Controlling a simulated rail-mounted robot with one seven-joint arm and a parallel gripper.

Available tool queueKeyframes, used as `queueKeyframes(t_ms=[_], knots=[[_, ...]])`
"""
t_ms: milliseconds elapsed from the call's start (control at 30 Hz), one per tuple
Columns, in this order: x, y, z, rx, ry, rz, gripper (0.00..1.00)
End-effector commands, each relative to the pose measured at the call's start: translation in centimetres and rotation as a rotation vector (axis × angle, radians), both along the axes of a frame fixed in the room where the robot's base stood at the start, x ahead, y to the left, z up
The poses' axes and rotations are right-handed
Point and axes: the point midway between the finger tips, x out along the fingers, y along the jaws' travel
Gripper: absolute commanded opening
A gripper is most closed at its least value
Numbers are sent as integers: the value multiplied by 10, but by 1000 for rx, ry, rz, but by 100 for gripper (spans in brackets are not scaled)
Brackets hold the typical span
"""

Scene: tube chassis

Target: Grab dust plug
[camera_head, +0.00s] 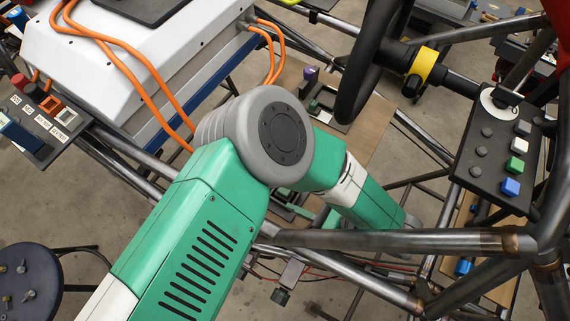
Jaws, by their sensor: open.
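I cannot tell for certain which thing is the dust plug. A small purple piece (310,74) stands upright at a dark tray (338,118) on the wooden board, left of the steering wheel. A small blue piece (463,266) shows low at the right, beyond the frame tubes. My green and white arm crosses the middle. Its far part points down to the right and ends behind a steel tube. My gripper's fingers do not show; the tubes and my arm cover that area.
Steel tubes (390,241) cross right of my arm. A black steering wheel (362,70) stands above. A panel with coloured buttons (490,150) is at right. A white case (135,65) with orange cables (135,62) fills the upper left. A dark stool (28,285) stands lower left.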

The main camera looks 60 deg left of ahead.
Motion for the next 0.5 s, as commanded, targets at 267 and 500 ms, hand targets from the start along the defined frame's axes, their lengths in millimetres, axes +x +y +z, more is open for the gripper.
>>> queueKeyframes(t_ms=[267, 500], knots=[[-17, 38, -19, 2, 0, 1, 45], [-17, 39, -18, 0, 0, 1, 36]])
